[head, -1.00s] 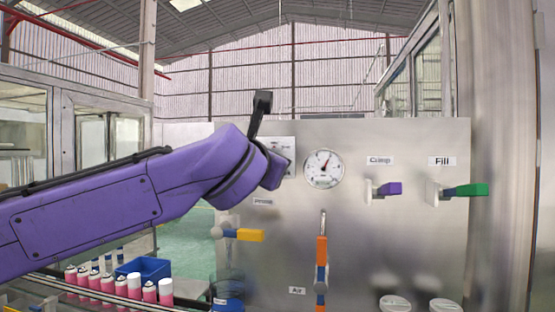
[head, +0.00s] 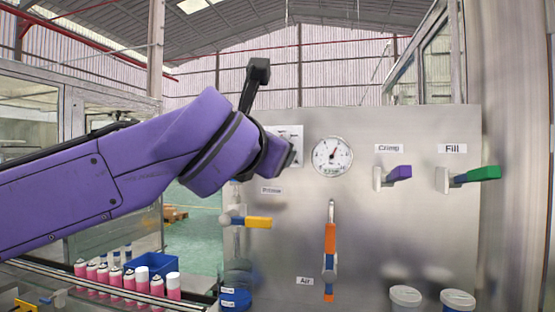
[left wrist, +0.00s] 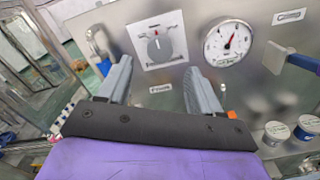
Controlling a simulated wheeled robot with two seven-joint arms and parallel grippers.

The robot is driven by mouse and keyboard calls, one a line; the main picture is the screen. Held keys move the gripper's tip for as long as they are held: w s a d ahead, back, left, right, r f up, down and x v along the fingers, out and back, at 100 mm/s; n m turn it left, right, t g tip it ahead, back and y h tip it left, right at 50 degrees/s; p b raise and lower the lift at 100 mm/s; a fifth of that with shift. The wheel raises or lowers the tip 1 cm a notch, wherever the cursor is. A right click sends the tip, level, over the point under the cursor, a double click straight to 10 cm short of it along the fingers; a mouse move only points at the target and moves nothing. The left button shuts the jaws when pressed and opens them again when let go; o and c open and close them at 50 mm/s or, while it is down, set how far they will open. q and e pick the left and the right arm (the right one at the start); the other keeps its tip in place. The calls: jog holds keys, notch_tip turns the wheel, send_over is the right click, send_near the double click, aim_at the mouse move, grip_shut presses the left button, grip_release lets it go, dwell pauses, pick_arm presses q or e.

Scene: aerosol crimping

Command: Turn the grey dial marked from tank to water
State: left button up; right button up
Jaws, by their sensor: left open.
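The grey dial (left wrist: 159,47) sits on a white plate with small, unreadable markings, on the steel panel. A thin red mark shows near its top in the left wrist view. In the head view the dial is hidden, and only part of its white plate (head: 292,132) shows behind my gripper. My left gripper (left wrist: 160,76) is open and empty, its two grey fingers pointing toward the panel on either side below the dial, apparently short of it. In the head view the gripper (head: 286,156) is in front of the plate's lower part. My right gripper is not in view.
A round pressure gauge (head: 332,156) is just right of the dial. Purple (head: 399,173), green (head: 484,174), yellow (head: 258,222) and orange (head: 330,239) handles stick out from the panel. Pink cans (head: 130,282) and a blue bin (head: 153,266) are at lower left.

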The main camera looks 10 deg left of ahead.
pick_arm(q)
jog(key=s+b, duration=0.1)
jog(key=s, duration=0.4)
dwell(0.5)
